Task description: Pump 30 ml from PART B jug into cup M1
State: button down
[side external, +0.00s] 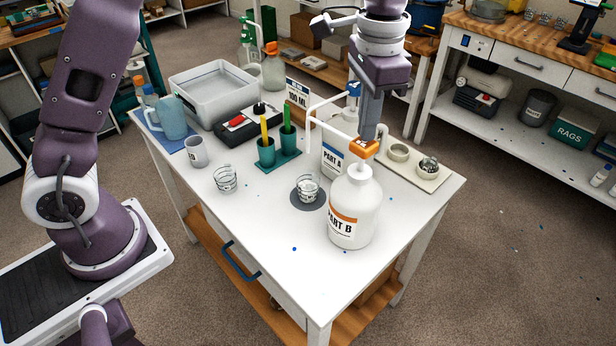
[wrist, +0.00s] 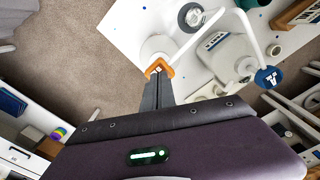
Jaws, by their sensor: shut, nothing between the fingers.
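The PART B jug (side external: 353,212) is white with an orange band and stands near the table's front right. Its orange pump head (side external: 364,149) also shows in the wrist view (wrist: 158,66). My gripper (side external: 369,138) is shut and empty, its fingertips at the top of that pump head; contact is hard to judge. A white spout runs left from the head. A clear graduated cup (side external: 307,189) sits on a dark round pad (side external: 299,203) left of the jug. Another clear cup (side external: 226,179) stands farther left. I cannot read M1 on either cup.
The PART A jug (side external: 332,161) with a blue pump head (wrist: 269,78) stands close behind PART B. Teal holders (side external: 266,153) with coloured sticks, a black-and-red device (side external: 248,123) and a grey tray (side external: 213,92) stand farther back. The table's front is clear apart from small blue drops.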

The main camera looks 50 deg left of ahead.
dwell(0.3)
notch_tip(320, 180, up, 6)
dwell(0.4)
jog(key=s+a+r+n+t, duration=0.2)
jog(key=s+a+r, duration=0.3)
jog(key=s, duration=0.3)
jog(key=s+a+f+n+t, duration=0.1)
jog(key=s+a+f+n, duration=0.1)
jog(key=s, duration=0.7)
jog(key=s+a+f+n+t, duration=0.2)
jog(key=s+a, duration=0.2)
jog(key=s, duration=0.5)
jog(key=shift+s+a+f+t, duration=0.2)
jog(key=shift+f+t, duration=0.1)
jog(key=shift+f, duration=0.05)
